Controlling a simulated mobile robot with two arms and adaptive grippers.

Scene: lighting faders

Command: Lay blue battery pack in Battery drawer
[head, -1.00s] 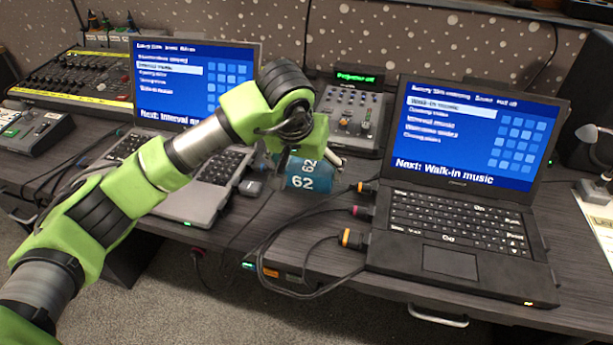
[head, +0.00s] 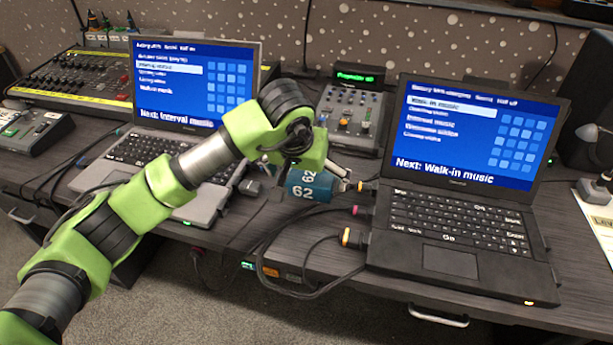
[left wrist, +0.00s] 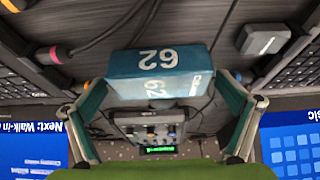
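The blue battery pack (head: 312,187), a teal-blue block marked 62 in white, is in my left gripper (head: 320,178) above the desk between the two laptops. In the left wrist view the pack (left wrist: 160,72) sits between the two fingers (left wrist: 162,85), which meet its two ends. In the head view the gripper hides part of the pack's upper side. A drawer handle (head: 438,318) shows under the desk's front edge at the right, and another handle (head: 20,217) at the far left. I cannot read which is the Battery drawer. My right gripper is not in view.
A black laptop (head: 450,255) stands right of the pack, a grey laptop (head: 205,205) left. Cables with coloured plugs (head: 352,238) run close below the pack. A small mixer (head: 350,115) stands behind. A small dark adapter (head: 250,186) lies to the left. Carpet shows in front.

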